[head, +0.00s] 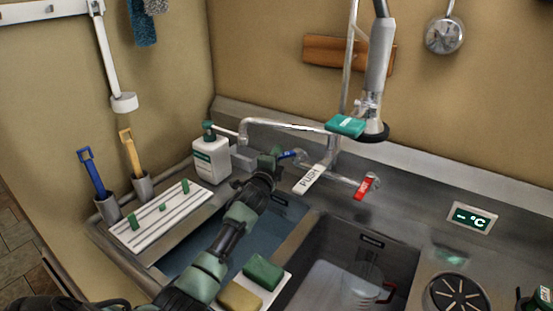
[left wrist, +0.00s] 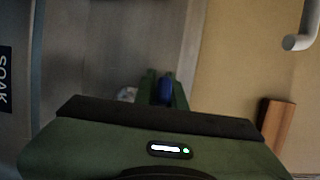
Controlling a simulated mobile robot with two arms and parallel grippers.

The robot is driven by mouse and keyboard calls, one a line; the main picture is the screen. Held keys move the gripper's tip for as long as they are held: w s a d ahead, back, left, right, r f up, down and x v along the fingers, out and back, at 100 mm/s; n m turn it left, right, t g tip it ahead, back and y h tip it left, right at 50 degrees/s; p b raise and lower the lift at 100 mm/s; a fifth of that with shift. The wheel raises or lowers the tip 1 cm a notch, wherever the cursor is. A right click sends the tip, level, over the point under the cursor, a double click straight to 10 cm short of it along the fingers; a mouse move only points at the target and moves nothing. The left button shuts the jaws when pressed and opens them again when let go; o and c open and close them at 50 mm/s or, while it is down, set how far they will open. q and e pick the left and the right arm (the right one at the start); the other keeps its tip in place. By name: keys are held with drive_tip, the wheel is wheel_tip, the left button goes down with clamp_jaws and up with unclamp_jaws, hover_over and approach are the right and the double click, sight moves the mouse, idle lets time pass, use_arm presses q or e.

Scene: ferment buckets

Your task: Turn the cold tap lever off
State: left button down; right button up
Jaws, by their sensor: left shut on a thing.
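The cold tap lever (head: 290,153) is the blue handle on the left side of the steel mixer tap (head: 331,155). My left gripper (head: 277,156) is at this lever, reaching over the left basin. In the left wrist view the blue lever (left wrist: 166,88) sits between the green fingers (left wrist: 160,92), and the gripper is shut on it. The fingers partly hide the lever, so its exact angle is hard to tell. The red lever (head: 367,187) is on the tap's right side.
A white PUSH tag (head: 309,179) is in front of the tap. A soap bottle (head: 211,158) stands left of it. The spout (head: 285,125) runs left above my gripper. A green sponge (head: 262,272) and a yellow one (head: 240,297) lie near my forearm. The right basin (head: 325,245) holds a clear jug.

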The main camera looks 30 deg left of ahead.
use_arm(q)
drive_tip(key=c, duration=1.5)
unclamp_jaws()
drive_tip(key=shift+d, duration=0.1)
drive_tip(key=shift+b+v, duration=0.4)
drive_tip(key=shift+v, duration=3.45)
